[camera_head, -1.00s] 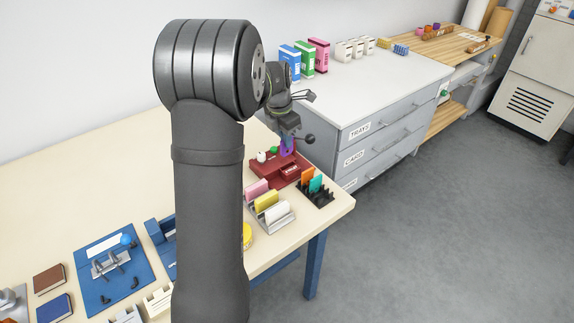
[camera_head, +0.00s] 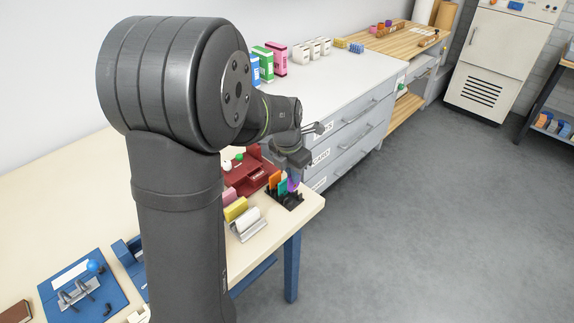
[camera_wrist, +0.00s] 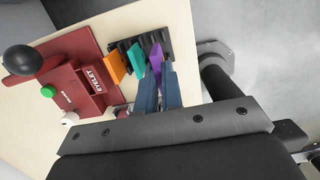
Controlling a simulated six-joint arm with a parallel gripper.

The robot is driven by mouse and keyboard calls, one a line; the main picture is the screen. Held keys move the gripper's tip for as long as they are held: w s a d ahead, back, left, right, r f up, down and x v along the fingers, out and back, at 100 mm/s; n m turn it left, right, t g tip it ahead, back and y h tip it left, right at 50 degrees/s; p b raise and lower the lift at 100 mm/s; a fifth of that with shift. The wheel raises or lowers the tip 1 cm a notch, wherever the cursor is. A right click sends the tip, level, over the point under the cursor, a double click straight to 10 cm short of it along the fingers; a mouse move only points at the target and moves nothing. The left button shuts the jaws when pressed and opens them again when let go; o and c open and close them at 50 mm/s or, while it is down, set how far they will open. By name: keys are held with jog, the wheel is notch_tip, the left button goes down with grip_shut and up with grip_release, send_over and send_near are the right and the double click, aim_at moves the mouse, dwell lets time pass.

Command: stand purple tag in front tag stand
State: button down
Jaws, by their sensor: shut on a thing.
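My gripper (camera_head: 293,174) is shut on the purple tag (camera_wrist: 156,58), which points down from between the two blue-grey fingers. In the head view the purple tag (camera_head: 293,185) is at the black slotted stand (camera_head: 291,203) near the table's corner. In the wrist view the purple tag is over the black stand (camera_wrist: 127,43), beside the teal tag (camera_wrist: 136,57). An orange tag (camera_wrist: 115,67) stands on the far side of the teal one. I cannot tell whether the purple tag's lower edge is seated in a slot.
A red eyelet press (camera_wrist: 83,75) with a black knob (camera_wrist: 22,59) is close beside the stand. A silver rack (camera_head: 248,226) with yellow and white cards stands nearer the viewer. The table edge is close on the right, with open floor beyond.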

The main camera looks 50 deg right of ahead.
aim_at(293, 190)
jog(key=shift+f, duration=2.1)
jog(key=shift+f, duration=0.65)
jog(key=c, duration=1.9)
grip_release()
jog(key=shift+a+r, duration=0.3)
jog(key=shift+r, duration=1.5)
jog(key=shift+a+r, duration=0.25)
jog(key=shift+r, duration=1.6)
jog(key=shift+a+r, duration=0.3)
jog(key=shift+r, duration=1.5)
jog(key=shift+f, duration=0.1)
jog(key=shift+d+f, duration=0.2)
jog(key=shift+f, duration=1.2)
jog(key=shift+d+f, duration=0.25)
jog(key=shift+f, duration=1.15)
jog(key=shift+d+f, duration=0.2)
jog(key=shift+f, duration=1.2)
